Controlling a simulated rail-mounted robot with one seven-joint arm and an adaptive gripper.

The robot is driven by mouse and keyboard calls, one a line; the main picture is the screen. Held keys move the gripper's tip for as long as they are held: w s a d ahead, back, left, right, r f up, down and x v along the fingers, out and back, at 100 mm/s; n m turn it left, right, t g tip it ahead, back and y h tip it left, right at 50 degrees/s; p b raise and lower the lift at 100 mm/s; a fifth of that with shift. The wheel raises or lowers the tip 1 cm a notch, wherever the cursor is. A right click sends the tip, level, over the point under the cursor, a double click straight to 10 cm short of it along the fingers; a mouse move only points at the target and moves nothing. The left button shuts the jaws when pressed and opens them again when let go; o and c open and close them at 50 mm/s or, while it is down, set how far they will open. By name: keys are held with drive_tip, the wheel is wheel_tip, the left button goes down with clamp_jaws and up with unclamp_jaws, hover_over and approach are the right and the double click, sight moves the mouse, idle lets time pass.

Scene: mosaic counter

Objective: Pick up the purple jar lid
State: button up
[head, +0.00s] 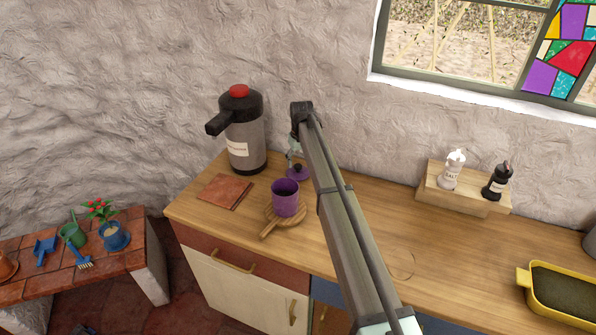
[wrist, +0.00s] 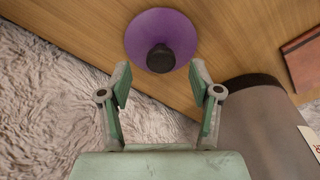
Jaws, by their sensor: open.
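The purple jar lid (head: 297,173) lies on the wooden counter behind the purple jar (head: 285,198). It has a dark round knob, and in the wrist view the lid (wrist: 161,27) is at the top centre. My gripper (wrist: 160,72) is open and empty, with its two fingertips apart just short of the lid in that view. In the head view my gripper (head: 292,155) is partly hidden by my arm, just above the lid. The jar is open at the top and stands on a round wooden board (head: 272,227) with a handle.
A grey dispenser with a red top (head: 245,135) stands left of the lid; its body (wrist: 262,120) is close to my right finger in the wrist view. A reddish tile (head: 224,191) lies left of the jar. The wall (head: 330,60) is behind. A shaker stand (head: 460,193) is right.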

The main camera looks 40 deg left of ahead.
sight(298, 165)
drive_tip(key=shift+a+f+p, duration=0.2)
drive_tip(key=shift+f+p, duration=0.35)
drive_tip(key=shift+f, duration=1.15)
clamp_jaws()
drive_tip(key=shift+r, duration=0.15)
